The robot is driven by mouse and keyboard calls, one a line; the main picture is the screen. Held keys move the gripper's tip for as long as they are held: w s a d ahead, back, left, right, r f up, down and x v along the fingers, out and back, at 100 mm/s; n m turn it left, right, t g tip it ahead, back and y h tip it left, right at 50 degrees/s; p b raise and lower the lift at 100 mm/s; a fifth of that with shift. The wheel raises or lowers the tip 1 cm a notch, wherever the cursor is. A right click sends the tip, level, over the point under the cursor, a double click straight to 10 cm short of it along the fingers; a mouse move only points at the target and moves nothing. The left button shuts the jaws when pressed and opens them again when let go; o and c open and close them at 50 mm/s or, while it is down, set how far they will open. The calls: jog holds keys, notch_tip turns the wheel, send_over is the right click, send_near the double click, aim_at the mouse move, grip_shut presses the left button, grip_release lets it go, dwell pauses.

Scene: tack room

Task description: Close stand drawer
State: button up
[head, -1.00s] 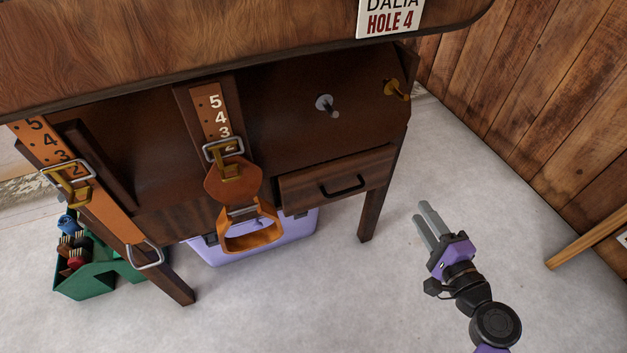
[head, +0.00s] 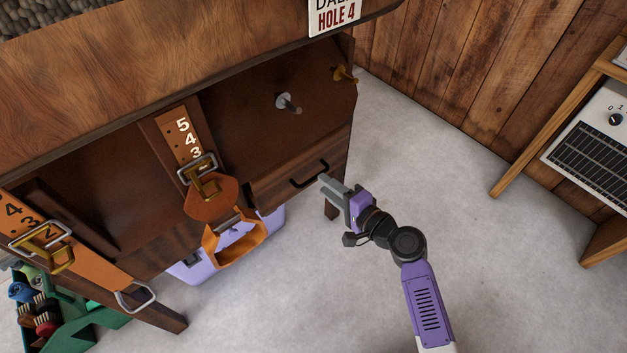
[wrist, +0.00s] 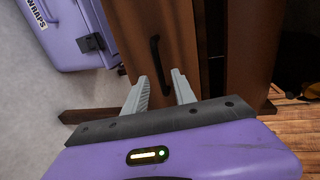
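The wooden stand (head: 210,110) has a small brown drawer (head: 272,196) low on its right side. The drawer front appears to stand out a little from the stand. Its black bar handle (head: 309,175) faces me, and in the wrist view the handle (wrist: 155,64) runs upright, just beyond and between my fingertips. My gripper (head: 326,184) is at the right end of the drawer front, close to the handle. In the wrist view my gripper (wrist: 161,84) has its two grey fingers apart with nothing between them. Whether a fingertip touches the drawer, I cannot tell.
Orange stirrup leathers with a stirrup (head: 237,243) hang left of the drawer. A lilac box (head: 190,270) sits under the stand, and a green tote (head: 85,330) with brushes is at lower left. A heater (head: 595,150) stands by a wooden frame at right. Floor between is clear.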

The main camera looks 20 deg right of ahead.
jog(key=shift+b+x, duration=0.3)
jog(key=shift+x, duration=1.65)
jog(key=shift+d, duration=0.1)
grip_shut()
